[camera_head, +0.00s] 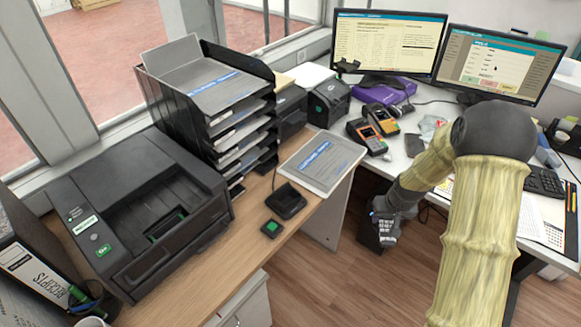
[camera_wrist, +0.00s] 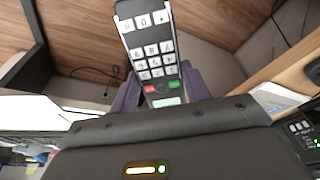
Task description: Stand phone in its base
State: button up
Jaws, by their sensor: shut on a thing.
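The phone (camera_head: 385,226) is a dark handset with pale keys. My gripper (camera_head: 380,217) is shut on it, over the floor gap right of the wooden desk. In the wrist view the phone (camera_wrist: 150,50) is between my dark fingers (camera_wrist: 160,88), its keypad facing the camera and its green and red keys near the fingers. The black base (camera_head: 287,202) sits empty on the wooden desk, left of my gripper and apart from it. I cannot make out the base in the wrist view.
A printer (camera_head: 140,210) and letter trays (camera_head: 215,100) stand left. Card terminals (camera_head: 368,135) stand on the white counter.

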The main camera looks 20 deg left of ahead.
jog(key=w+a+r+n+t+y+b, duration=0.1)
jog(key=w+a+r+n+t+y, duration=0.25)
jog(key=a, duration=0.75)
jog(key=a+r+n+t+y+b, duration=0.2)
jog(key=a+r+n+t+y, duration=0.15)
jog(key=a+y, duration=0.55)
jog(key=s+a+r+n+g+y, duration=0.2)
jog(key=s+a+r, duration=0.2)
jog(key=a+r, duration=0.3)
jog(key=shift+s+a+n, duration=0.3)
jog(key=shift+a, duration=0.8)
jog(key=shift+b, duration=0.3)
jog(key=shift+f+b, duration=1.1)
jog(key=shift+f, duration=0.8)
jog(key=shift+f+y+b, duration=0.15)
jog(key=shift+y+b, duration=0.2)
jog(key=shift+b, duration=0.75)
jog(key=shift+s+d+f, duration=0.1)
jog(key=shift+s+d, duration=0.05)
jog(key=shift+d, duration=0.1)
jog(key=shift+f+b, duration=1.6)
jog(key=shift+b, duration=0.15)
